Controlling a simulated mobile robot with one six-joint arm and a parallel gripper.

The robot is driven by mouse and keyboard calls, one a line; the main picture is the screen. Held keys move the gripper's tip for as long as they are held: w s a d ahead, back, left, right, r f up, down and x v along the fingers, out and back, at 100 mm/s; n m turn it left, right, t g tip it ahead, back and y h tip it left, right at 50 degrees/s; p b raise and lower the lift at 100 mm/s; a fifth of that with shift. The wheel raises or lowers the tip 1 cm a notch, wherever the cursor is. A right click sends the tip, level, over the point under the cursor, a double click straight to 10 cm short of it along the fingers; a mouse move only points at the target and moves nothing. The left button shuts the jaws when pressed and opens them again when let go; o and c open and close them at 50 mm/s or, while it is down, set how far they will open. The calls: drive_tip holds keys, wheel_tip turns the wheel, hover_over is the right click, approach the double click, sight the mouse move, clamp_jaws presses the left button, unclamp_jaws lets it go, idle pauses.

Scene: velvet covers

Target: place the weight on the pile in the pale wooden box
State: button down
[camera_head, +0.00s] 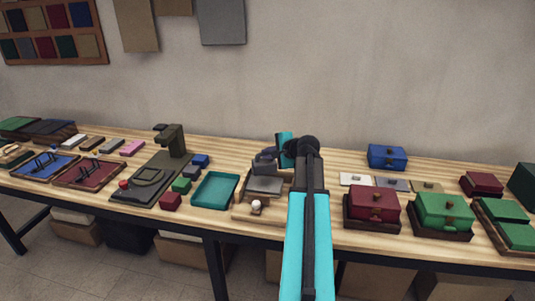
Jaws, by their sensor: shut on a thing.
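My arm reaches forward over the table, and my gripper (274,153) is at its far end, partly hidden by my own wrist. It is shut on a dark grey block that looks like the weight (264,164). The pale wooden box (241,212) stands just below and in front of it, with a white round knob (256,206) at its front. A flat grey pile (264,185) shows in the box. The weight appears above the far part of the pile; I cannot tell whether it touches. My arm hides the box's right side.
A teal tray (215,190) stands close left of the box, with small coloured blocks (181,185) and a dark press (150,176) beyond. Right of my arm are a red box (372,203), a green box (444,210) and a blue box (387,156). The wall rises behind the table.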

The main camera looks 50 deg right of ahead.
sight(269, 167)
drive_tip(key=shift+f+b, duration=1.5)
drive_tip(key=shift+f, duration=0.75)
drive_tip(key=shift+f+b, duration=0.35)
drive_tip(key=shift+f, duration=0.3)
drive_tip(key=c, duration=1.7)
unclamp_jaws()
drive_tip(key=shift+c, duration=0.2)
drive_tip(key=shift+s+f, duration=0.1)
drive_tip(key=shift+f, duration=0.1)
drive_tip(key=b+v, duration=0.1)
drive_tip(key=v, duration=1.3)
drive_tip(key=shift+b, duration=0.4)
